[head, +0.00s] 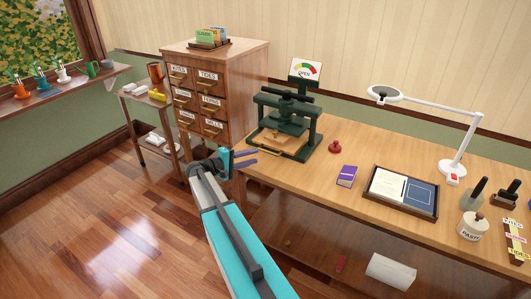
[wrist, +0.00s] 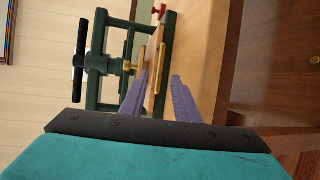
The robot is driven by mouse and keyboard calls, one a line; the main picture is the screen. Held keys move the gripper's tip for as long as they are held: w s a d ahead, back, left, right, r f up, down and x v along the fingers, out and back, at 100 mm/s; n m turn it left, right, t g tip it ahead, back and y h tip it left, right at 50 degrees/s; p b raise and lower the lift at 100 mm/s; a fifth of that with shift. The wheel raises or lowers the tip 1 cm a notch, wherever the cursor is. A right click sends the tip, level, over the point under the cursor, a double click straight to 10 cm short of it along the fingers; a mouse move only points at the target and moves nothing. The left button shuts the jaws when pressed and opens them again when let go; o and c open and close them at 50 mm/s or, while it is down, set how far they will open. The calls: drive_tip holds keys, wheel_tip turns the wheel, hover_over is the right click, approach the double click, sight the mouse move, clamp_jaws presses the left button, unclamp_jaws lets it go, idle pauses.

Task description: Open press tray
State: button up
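The dark green press (head: 262,112) stands on the wooden bench near its left end; it also shows on its side in the wrist view (wrist: 97,62). Its wooden press tray (head: 284,143) sits low in the frame, with a brass bar handle (head: 270,151) along the front edge. In the wrist view the handle (wrist: 160,68) appears between and just beyond my fingertips. My gripper (head: 257,156) is open and empty, its purple fingers pointing at the tray front from the bench's left edge. Whether a finger touches the handle cannot be told.
A red-knobbed stamp (head: 335,147), a purple book (head: 346,176) and a framed tray (head: 399,211) lie right of the press. A white lamp (head: 456,165) stands farther right. Open floor lies to the left.

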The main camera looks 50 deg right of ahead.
sight(267, 152)
drive_tip(key=shift+p+x, duration=0.75)
drive_tip(key=shift+x, duration=3.05)
